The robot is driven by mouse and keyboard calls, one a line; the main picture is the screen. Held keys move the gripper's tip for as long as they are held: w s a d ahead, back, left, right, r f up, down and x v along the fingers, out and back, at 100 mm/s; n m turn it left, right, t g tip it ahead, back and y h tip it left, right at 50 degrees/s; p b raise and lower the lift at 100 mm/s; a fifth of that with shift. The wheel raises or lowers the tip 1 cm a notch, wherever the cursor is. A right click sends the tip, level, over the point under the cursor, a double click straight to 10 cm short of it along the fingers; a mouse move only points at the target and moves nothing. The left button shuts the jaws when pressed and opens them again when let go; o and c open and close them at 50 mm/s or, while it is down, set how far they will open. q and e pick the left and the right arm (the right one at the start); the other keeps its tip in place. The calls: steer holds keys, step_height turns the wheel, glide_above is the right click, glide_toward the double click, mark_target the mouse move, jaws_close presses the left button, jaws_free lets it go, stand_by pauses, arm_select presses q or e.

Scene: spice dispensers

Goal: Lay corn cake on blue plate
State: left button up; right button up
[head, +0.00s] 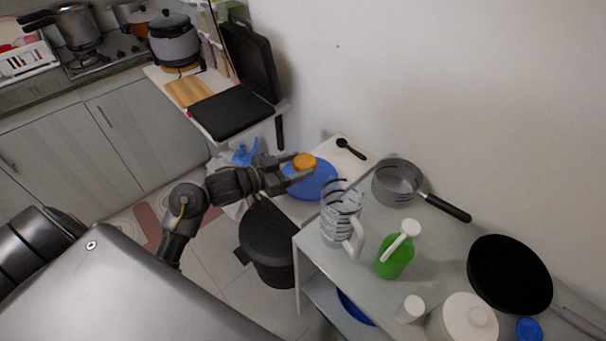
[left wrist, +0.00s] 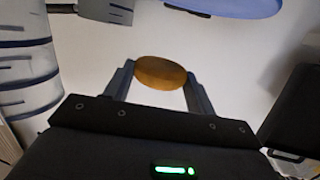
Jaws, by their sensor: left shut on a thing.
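The corn cake (head: 304,161) is a round orange-brown disc held in my left gripper (head: 291,171). It also shows in the left wrist view (left wrist: 160,73), between the two fingers of the left gripper (left wrist: 160,88). The blue plate (head: 313,184) lies on a small white table, below and behind the gripper in the head view. Its edge shows at the top of the left wrist view (left wrist: 228,8), apart from the cake in that picture. The gripper hides part of the plate in the head view. My right gripper is not in view.
A clear measuring jug (head: 341,222), a saucepan (head: 397,182), a green bottle (head: 396,258) and a black pan (head: 510,273) stand on the shelf to the right. A black spoon (head: 351,149) lies behind the plate. A black bin (head: 268,246) stands below the arm.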

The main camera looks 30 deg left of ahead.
mark_target(302, 168)
arm_select(q)
steer(key=w+f, duration=0.2)
steer(key=f, duration=0.1)
steer(key=shift+w+a+f, duration=0.1)
steer(key=shift+w+f, duration=0.1)
steer(key=shift+w, duration=0.1)
steer(key=shift+w+f, duration=0.3)
steer(key=shift+f, duration=0.05)
step_height(302, 168, down, 3)
steer(key=shift+w+p, duration=0.1)
steer(key=shift+p, duration=0.25)
steer(key=shift+f, duration=0.15)
steer(key=shift+f, duration=0.2)
steer(key=o, duration=1.1)
